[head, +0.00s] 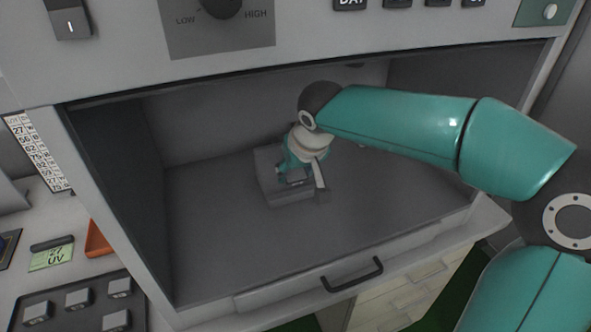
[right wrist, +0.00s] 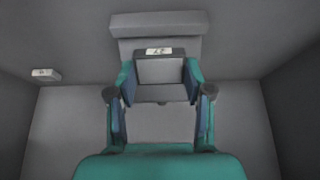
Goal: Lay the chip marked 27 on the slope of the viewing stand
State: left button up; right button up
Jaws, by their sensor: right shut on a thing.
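The viewing stand (head: 290,196) is a grey block on the floor of the open chamber. Its upper part (right wrist: 160,24) shows beyond my fingers in the right wrist view. My right gripper (head: 300,180) is over the stand, its teal fingers shut on the sides of a grey chip (right wrist: 159,71). The chip's white label (right wrist: 158,51) is small and looks upside down, probably 27. In the right wrist view the chip lies just in front of the stand's raised part; I cannot tell whether it touches the slope. My left gripper is not in view.
Another small labelled block (right wrist: 45,74) sits at the left in the right wrist view. Outside the chamber (head: 220,255) are a dark tray (head: 28,318) with several grey chips, a green card (head: 52,256) reading 27 UV, and an orange bin (head: 98,241). A black handle (head: 352,277) fronts the chamber.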

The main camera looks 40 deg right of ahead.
jog(key=shift+w+d+f+b, duration=0.25)
jog(key=shift+w+f+b, duration=0.05)
jog(key=shift+w+f, duration=0.6)
jog(key=shift+w+d+f+b, duration=0.2)
jog(key=shift+w+f+b, duration=0.05)
jog(key=shift+w+f, duration=0.6)
jog(key=o, duration=1)
jog(key=shift+s, duration=0.1)
jog(key=v, duration=0.6)
jog(key=shift+s+r, duration=0.1)
jog(key=shift+r, duration=0.15)
jog(key=shift+s+a+r, duration=0.1)
jog(key=shift+s+r, duration=0.15)
jog(key=shift+r, duration=0.05)
